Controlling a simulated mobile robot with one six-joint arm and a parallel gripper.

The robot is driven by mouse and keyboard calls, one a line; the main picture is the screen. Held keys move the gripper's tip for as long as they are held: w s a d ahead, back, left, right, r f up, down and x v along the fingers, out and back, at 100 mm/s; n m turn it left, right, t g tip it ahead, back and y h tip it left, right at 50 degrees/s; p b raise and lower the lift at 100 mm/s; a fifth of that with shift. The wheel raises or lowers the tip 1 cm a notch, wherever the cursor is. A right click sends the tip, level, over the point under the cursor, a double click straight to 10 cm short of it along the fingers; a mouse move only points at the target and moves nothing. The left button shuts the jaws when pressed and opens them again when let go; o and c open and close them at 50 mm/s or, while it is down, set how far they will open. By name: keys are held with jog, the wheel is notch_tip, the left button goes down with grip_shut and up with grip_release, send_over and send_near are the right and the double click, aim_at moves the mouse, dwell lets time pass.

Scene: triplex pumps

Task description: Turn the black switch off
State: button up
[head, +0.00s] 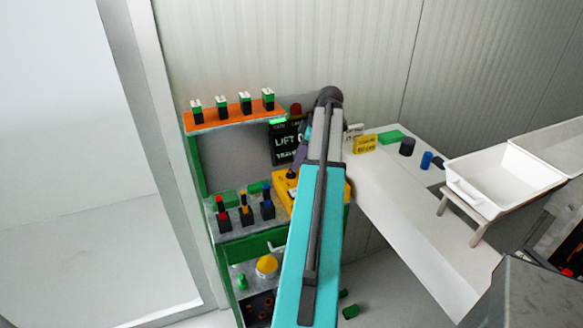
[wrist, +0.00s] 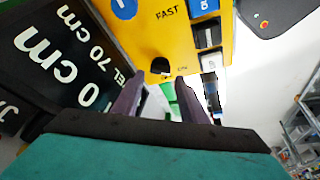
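The black switch (wrist: 161,66) is a small dark round knob on the yellow control panel (wrist: 150,28) in the wrist view. A small label, too small to read surely, is just right of it. My gripper (wrist: 160,79) is open, its two dark fingers apart on either side of the knob in that view. The fingers look empty, and I cannot tell whether they touch the knob. In the head view the yellow panel (head: 338,188) is partly behind my arm. My gripper (head: 293,172) is over its left part there, and the switch cannot be made out.
A black display (head: 287,143) stands behind the panel. A white counter (head: 400,200) with small blocks and a white tub (head: 505,172) are at right. Blue and black buttons (wrist: 208,35) sit near the knob.

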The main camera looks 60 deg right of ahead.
aim_at(293, 175)
jog(key=shift+p+x, duration=0.5)
jog(key=shift+x, duration=1.65)
